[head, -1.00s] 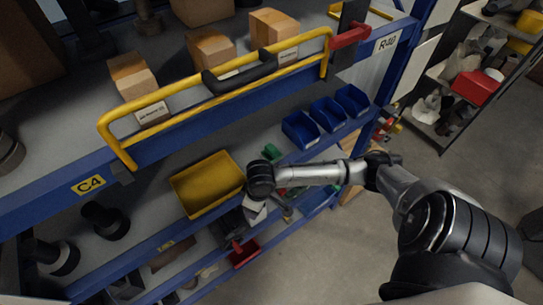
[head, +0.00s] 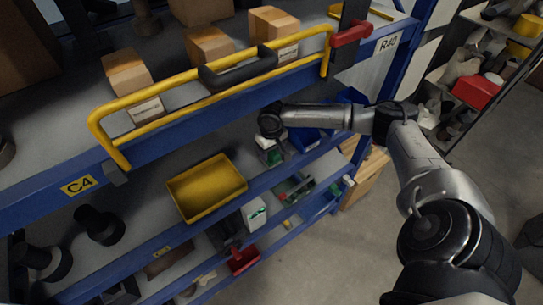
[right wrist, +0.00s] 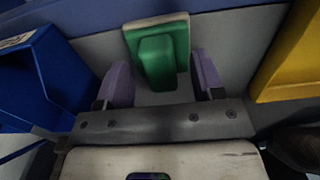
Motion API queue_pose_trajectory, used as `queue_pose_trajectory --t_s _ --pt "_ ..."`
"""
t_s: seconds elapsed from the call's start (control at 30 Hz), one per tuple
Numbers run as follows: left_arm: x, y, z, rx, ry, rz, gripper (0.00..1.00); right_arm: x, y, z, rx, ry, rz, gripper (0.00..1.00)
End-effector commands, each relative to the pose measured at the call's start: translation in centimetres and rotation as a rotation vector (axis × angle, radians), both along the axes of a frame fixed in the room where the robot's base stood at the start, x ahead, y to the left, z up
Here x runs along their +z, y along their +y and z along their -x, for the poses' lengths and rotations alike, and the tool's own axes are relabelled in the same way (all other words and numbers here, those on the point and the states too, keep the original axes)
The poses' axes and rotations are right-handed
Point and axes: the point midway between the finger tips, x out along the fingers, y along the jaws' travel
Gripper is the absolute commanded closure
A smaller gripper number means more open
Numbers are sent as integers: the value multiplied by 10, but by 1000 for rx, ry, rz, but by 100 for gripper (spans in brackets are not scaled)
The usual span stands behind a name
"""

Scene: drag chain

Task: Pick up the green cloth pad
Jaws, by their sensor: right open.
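The green cloth pad (right wrist: 163,58) shows in the right wrist view, with a pale edge along its top and a raised green block on its face. It sits on the grey shelf; a small part of it (head: 275,158) shows in the head view beneath my wrist. My right gripper (right wrist: 161,72) is open, with one purple finger on each side of the pad. I see gaps between the fingers and the pad. In the head view my right gripper (head: 268,145) is small and partly hidden by its wrist. My left gripper is not in view.
A yellow bin (head: 207,188) stands left of the pad, and blue bins (head: 305,140) stand to its right. A yellow rail (head: 215,92) runs along the upper shelf above. Lower shelves hold a red bin (head: 243,260) and a white-green box (head: 254,213).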

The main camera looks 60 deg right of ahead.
Motion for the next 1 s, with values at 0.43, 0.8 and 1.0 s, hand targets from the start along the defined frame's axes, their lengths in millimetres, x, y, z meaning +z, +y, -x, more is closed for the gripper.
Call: queue_pose_trajectory --t_s 0.43,0.8,1.0 --pt "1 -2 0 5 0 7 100 -7 0 0 2 0 0 42" --pt "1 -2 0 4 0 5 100 -7 0 0 2 0 0 78" --pt "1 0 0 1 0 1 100 -7 0 0 2 0 0 92"
